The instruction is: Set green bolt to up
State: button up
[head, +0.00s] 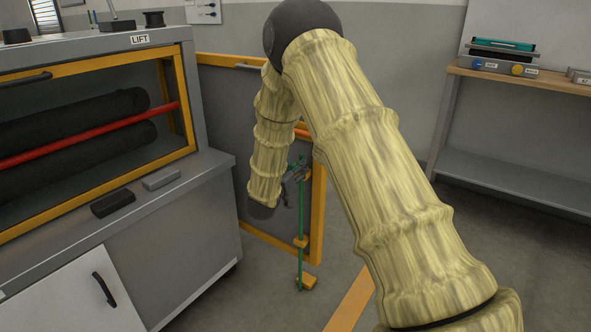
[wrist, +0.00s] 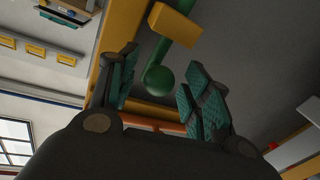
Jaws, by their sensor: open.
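The green bolt (head: 301,215) is a thin upright rod on the free edge of the orange-framed door (head: 317,215), with yellow brackets along its lower part. Its lower end is near the floor bracket (head: 306,283). My gripper (head: 293,177) is at the upper part of the rod, partly hidden by my arm. In the wrist view, my gripper (wrist: 160,92) is open, with teal padded fingers on either side of the bolt's round green knob (wrist: 157,79). A gap shows at the right finger; contact at the left is unclear. A yellow bracket (wrist: 172,22) shows beyond the knob.
A grey cabinet labelled LIFT (head: 140,39) stands at left, holding dark rolls and a red bar (head: 90,135). A shelf table (head: 520,79) is at back right. An orange floor stripe (head: 350,302) lies below my arm. Open floor is at right.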

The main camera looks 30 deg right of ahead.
jog(key=shift+w+d, duration=0.25)
jog(key=shift+d, duration=0.05)
grip_shut()
notch_tip(320, 180, up, 6)
jog(key=p, duration=0.5)
jog(key=shift+w+r+p, duration=0.1)
jog(key=shift+r+p, duration=0.15)
jog(key=shift+p, duration=0.15)
grip_release()
jog(key=shift+r, duration=0.15)
jog(key=shift+f, duration=0.2)
